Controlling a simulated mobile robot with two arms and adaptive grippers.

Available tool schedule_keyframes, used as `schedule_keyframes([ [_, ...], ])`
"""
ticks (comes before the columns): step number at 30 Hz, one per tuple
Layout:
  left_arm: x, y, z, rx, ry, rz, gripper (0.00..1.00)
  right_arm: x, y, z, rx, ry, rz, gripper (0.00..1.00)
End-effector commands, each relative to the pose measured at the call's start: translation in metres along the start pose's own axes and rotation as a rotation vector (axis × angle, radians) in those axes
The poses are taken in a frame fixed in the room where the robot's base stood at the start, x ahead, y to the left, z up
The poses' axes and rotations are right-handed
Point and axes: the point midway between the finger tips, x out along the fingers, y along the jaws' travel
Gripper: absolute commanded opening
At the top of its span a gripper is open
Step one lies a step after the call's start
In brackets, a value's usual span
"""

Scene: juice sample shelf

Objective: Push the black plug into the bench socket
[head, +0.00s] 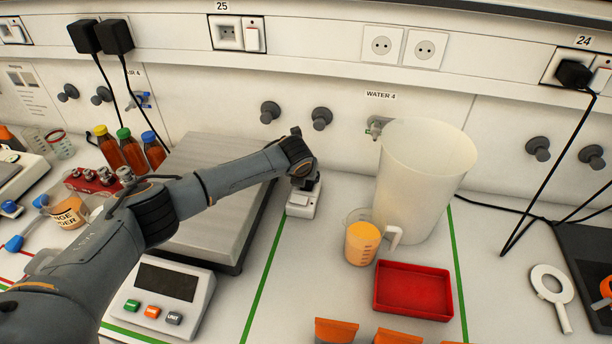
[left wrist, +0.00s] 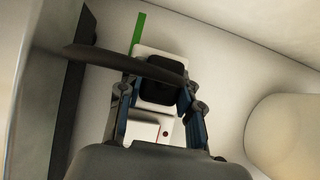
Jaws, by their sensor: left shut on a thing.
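My left gripper (head: 306,183) points down over a small white bench socket (head: 301,206) to the right of the large scale. In the left wrist view, my left gripper (left wrist: 160,88) is shut on the black plug (left wrist: 160,94), with a dark finger on each side. The plug covers the upper part of the white socket (left wrist: 150,131); the socket's lower part with a red-edged switch shows below it. A thick dark cable (left wrist: 115,56) crosses over the plug. I cannot tell how deep the plug sits. My right gripper is in neither view.
The large scale (head: 215,225) stands left of the socket. A tall white beaker (head: 425,180), a jug of orange juice (head: 361,245) and a red tray (head: 412,290) stand to its right. Gas and water knobs stick out from the wall behind. Bench in front of the socket is clear.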

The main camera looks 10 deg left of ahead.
Motion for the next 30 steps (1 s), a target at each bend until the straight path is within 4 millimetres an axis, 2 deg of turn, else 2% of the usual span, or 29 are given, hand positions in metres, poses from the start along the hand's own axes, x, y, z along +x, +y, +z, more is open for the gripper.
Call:
schedule_keyframes([
  [26,0.0070,-0.0002,-0.0068,0.001,0.005,0.000,0.00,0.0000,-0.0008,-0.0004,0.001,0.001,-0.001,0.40],
  [27,0.0071,-0.0002,-0.0071,0.001,0.006,0.001,0.37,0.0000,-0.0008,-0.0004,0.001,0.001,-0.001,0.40],
  [30,0.0072,-0.0001,-0.0073,0.001,0.006,0.001,0.57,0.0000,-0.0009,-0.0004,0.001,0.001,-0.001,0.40],
])
